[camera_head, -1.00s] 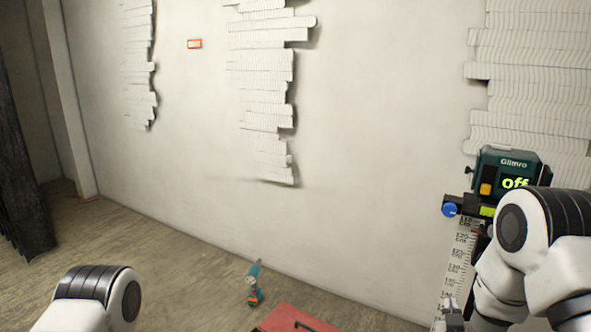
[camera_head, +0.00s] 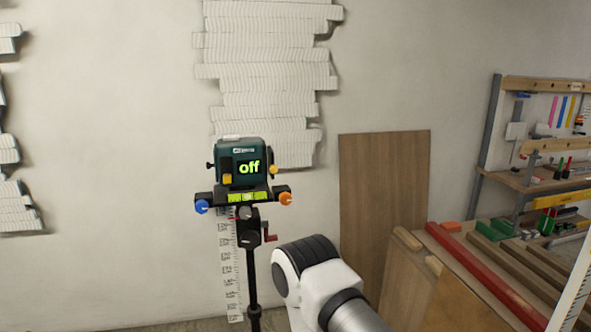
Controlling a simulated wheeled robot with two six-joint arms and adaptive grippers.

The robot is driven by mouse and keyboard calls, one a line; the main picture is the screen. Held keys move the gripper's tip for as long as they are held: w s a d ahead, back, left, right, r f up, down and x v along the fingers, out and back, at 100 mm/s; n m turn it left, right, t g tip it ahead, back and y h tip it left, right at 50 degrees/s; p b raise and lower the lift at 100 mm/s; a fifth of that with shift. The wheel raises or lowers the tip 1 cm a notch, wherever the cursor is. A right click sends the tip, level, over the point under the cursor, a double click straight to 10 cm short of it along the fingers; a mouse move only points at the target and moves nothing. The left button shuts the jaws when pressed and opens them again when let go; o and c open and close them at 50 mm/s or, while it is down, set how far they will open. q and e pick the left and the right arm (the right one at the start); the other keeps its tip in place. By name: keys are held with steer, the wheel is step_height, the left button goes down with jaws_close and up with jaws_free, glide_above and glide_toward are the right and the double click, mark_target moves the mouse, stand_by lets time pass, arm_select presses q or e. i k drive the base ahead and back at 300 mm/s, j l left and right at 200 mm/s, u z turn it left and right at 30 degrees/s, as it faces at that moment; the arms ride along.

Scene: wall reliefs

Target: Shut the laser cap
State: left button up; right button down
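The laser (camera_head: 242,165) is a dark green box on a black tripod (camera_head: 251,275) in front of the wall, left of the middle of the view. Its screen reads "off" in green. A yellow button shows beside the screen. I cannot make out for sure which part is the cap or whether it is open. Blue and orange knobs sit on the mount below the box. One of my arms shows at the bottom, right of the tripod, but its gripper is out of view. Neither gripper can be seen.
A brown wooden board (camera_head: 384,200) leans on the wall to the right. Beside it are planks and a long red beam (camera_head: 487,275). A tool rack (camera_head: 540,150) stands at the far right. A measuring strip (camera_head: 231,270) hangs behind the tripod.

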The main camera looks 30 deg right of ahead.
mark_target(272, 169)
steer(key=z, duration=0.85)
